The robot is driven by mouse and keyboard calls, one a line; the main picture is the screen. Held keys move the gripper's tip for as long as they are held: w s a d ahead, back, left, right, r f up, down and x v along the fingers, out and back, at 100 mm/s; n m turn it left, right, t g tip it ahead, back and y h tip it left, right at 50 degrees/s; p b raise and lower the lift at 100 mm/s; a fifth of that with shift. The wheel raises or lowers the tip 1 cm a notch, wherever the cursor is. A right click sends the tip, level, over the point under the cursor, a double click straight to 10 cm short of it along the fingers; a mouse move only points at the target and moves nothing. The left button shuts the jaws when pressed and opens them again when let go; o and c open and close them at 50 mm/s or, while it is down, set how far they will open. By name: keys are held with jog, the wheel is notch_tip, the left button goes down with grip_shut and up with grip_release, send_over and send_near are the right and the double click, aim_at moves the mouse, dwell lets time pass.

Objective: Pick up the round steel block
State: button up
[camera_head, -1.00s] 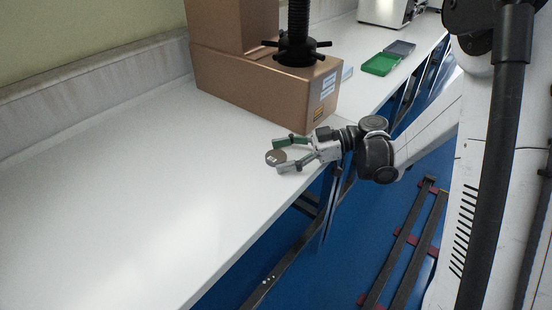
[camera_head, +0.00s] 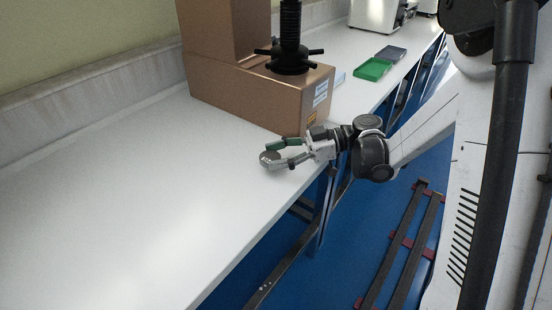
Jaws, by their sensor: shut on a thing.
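The round steel block (camera_head: 269,158) is a small grey-brown disc at the front part of the white bench, near the brown hardness tester. My gripper (camera_head: 276,155) reaches in from the right, low over the bench edge, with its fingers pointing left. Its fingers are shut on the block, one on the far side and one on the near side. The near finger hides part of the block. I cannot tell whether the block still touches the bench top.
The brown hardness tester (camera_head: 248,90) with its black screw and handwheel (camera_head: 290,60) stands just behind my gripper. A green tray (camera_head: 373,69) and a dark grey tray (camera_head: 391,53) lie farther back. The white bench top (camera_head: 130,200) is clear on the left.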

notch_tip(320, 180, up, 2)
jog(key=shift+r+p, duration=0.1)
jog(key=shift+p, duration=0.2)
jog(key=s+a+r+p, duration=0.3)
jog(key=s+a+r, duration=0.35)
jog(key=a, duration=0.25)
jog(key=w+d+r+m+t+h+p, duration=0.1)
jog(key=w+d+r+m+t+p, duration=0.25)
jog(key=w+d+r+p, duration=0.55)
jog(key=w+d+r+m+t+h+p, duration=0.2)
jog(key=w+d+r+m+t+p, duration=0.3)
jog(key=r+p, duration=0.6)
jog(key=w+d+r+m+t+h+p, duration=0.1)
jog(key=w+d+r+t+p, duration=0.2)
jog(key=w+d+r+p, duration=0.7)
jog(key=shift+n, duration=0.25)
jog(key=shift+s+a+b+x, duration=0.15)
jog(key=shift+s+a+x, duration=0.15)
jog(key=shift+x, duration=1.35)
jog(key=shift+s+a+b+x, duration=0.1)
jog(key=shift+s+a+x, duration=0.15)
jog(key=shift+x, duration=1.35)
jog(key=shift+s+a+b+x, duration=0.15)
jog(key=shift+s+a+x, duration=0.15)
jog(key=shift+x, duration=1.35)
jog(key=shift+f+b, duration=0.25)
jog(key=shift+b, duration=0.45)
